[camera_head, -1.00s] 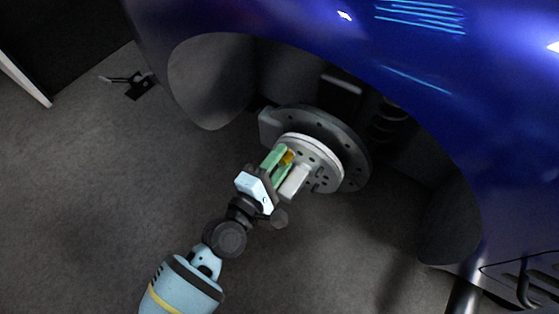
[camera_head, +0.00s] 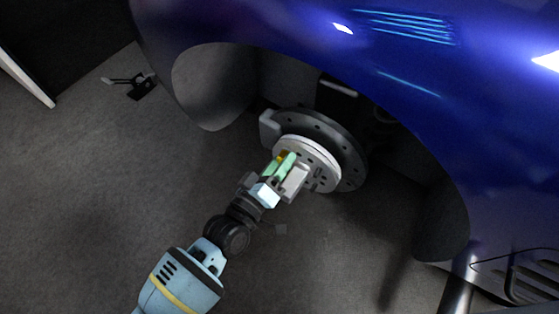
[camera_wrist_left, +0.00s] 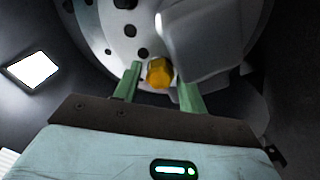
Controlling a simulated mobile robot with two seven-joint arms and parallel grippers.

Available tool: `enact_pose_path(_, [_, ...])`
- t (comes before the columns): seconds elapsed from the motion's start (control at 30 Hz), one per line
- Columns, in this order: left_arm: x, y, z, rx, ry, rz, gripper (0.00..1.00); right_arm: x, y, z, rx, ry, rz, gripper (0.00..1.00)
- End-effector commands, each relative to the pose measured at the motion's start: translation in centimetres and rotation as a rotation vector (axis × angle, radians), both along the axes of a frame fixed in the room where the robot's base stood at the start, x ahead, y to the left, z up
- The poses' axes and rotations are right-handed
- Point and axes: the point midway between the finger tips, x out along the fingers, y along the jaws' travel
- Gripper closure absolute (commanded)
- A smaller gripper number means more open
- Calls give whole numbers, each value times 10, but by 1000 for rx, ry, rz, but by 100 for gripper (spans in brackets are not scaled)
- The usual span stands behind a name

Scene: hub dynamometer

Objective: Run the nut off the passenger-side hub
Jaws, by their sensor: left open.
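The hub (camera_head: 322,160) is a pale round plate with holes, in front of a dark brake disc (camera_head: 350,149) in the wheel arch. A yellow nut (camera_head: 284,156) is at the hub's face; in the left wrist view the nut (camera_wrist_left: 160,73) is a gold hexagon. My left gripper (camera_head: 279,164) has green fingers and is open. In the wrist view its fingers (camera_wrist_left: 158,85) stand either side of the nut, with gaps visible. A light grey block (camera_head: 296,181) sticks out from the hub close to the fingers. My right gripper is not in view.
The blue car's fender (camera_head: 330,60) arches over the hub. A caliper-like grey part (camera_head: 268,128) sits at the disc's left edge. A small black item (camera_head: 140,87) lies on the floor at upper left. The grey floor (camera_head: 90,200) at left is clear.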

Motion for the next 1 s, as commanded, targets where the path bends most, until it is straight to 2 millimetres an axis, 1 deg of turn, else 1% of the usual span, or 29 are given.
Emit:
enact_pose_path(0.33, [0,-1,2,309,-225,0,59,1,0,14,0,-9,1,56])
enact_pose_path(0.6, [0,-1,1,545,-396,0,59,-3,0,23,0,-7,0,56])
enact_pose_path(1.0, [-1,-1,1,885,-643,0,59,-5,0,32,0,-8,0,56])
